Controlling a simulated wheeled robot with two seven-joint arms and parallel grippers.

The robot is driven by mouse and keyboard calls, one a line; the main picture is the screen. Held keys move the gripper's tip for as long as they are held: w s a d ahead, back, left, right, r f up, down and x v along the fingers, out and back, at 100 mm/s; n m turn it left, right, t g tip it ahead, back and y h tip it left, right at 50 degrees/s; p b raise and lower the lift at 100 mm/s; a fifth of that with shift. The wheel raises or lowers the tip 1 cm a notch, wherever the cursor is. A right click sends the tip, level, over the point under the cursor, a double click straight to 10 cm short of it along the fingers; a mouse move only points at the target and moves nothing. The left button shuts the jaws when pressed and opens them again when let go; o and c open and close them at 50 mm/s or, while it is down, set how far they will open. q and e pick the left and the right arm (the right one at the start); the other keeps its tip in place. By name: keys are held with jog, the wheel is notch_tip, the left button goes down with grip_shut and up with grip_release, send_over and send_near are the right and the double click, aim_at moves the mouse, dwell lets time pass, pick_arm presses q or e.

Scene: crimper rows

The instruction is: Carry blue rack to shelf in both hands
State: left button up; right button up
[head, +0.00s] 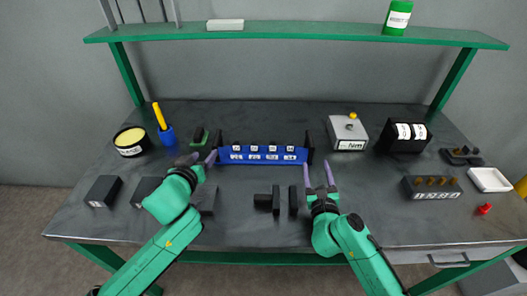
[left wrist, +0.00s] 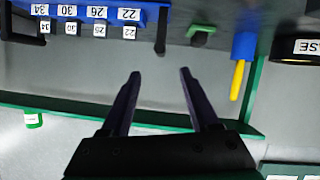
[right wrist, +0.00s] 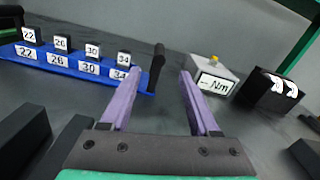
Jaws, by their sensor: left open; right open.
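The blue rack (head: 263,159) lies on the grey table, a long blue bar with white number labels, several small dark labelled blocks in it and a black upright handle at each end. It also shows in the left wrist view (left wrist: 75,12) and the right wrist view (right wrist: 75,66). The green shelf (head: 300,31) runs above the back of the table. My left gripper (head: 204,157) is open and empty, just left of the rack's left handle. My right gripper (head: 319,174) is open and empty, in front and right of the rack's right handle (right wrist: 156,68).
A white block (head: 225,25) and a green can (head: 397,18) stand on the shelf, with clear space between them. A blue cup with a yellow tool (head: 165,132) stands left. A meter box (head: 347,132) stands right. Black blocks (head: 275,200) lie in front of the rack.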

aim_at(217, 141)
pick_arm(q)
jog(key=x, duration=1.4)
jog(key=shift+w, duration=0.1)
pick_arm(e)
jog(key=w, duration=1.4)
jog(key=shift+d+f, duration=0.15)
jog(key=shift+d, duration=0.1)
pick_arm(q)
jog(key=shift+r, duration=0.1)
pick_arm(e)
jog(key=shift+s, duration=0.1)
pick_arm(q)
grip_shut()
pick_arm(e)
grip_shut()
